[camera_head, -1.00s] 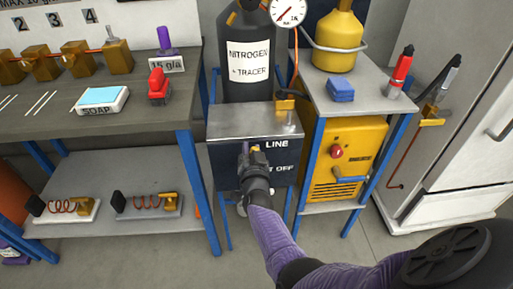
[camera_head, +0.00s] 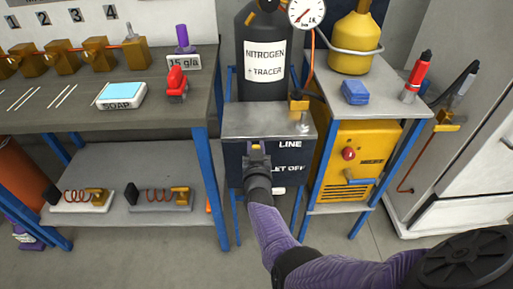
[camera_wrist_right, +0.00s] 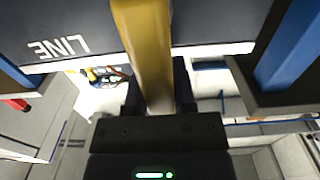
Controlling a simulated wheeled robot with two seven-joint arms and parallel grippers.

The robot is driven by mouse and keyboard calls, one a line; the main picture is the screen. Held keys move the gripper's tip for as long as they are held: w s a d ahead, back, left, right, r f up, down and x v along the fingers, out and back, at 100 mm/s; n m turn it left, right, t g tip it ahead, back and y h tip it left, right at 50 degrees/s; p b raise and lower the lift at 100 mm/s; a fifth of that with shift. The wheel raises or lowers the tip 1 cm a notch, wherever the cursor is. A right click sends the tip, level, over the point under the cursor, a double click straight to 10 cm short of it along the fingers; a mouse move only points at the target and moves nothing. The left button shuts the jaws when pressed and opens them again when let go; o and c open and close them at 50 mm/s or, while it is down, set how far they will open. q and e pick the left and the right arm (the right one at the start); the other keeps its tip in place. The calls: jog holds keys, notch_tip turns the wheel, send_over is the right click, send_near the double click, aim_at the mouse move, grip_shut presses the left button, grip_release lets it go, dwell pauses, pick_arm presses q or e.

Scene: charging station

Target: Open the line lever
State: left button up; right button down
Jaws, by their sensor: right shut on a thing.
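The dark panel box (camera_head: 236,160) with the words LINE and, partly covered, "LET OFF" stands below the nitrogen bottle. A yellow lever (camera_head: 256,147) is at its front, left of the word LINE. My right gripper (camera_head: 257,162) is at the lever and hides much of it. In the right wrist view the yellow lever (camera_wrist_right: 150,50) runs down between the fingers of my right gripper (camera_wrist_right: 160,95), which is shut on it. The word LINE shows upside down at the left there. My left gripper is not in view.
A nitrogen bottle (camera_head: 266,85) and a gauge (camera_head: 307,12) stand behind the box. To the right is a stand with a yellow machine (camera_head: 355,150). To the left is a workbench (camera_head: 150,125) with blue legs. A white cabinet (camera_head: 470,150) is at the far right.

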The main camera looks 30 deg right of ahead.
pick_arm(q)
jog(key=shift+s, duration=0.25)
pick_arm(e)
jog(key=shift+f, duration=0.1)
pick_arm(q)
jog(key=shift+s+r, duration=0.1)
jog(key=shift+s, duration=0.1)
pick_arm(e)
jog(key=shift+c, duration=2.2)
grip_release()
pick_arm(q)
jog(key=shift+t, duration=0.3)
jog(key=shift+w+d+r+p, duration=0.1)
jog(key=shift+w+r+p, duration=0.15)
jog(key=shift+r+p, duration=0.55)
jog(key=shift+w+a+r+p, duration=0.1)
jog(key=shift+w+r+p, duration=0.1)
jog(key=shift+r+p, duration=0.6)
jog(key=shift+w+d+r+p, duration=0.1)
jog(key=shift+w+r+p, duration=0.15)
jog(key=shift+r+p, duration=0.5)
pick_arm(e)
jog(key=v, duration=1)
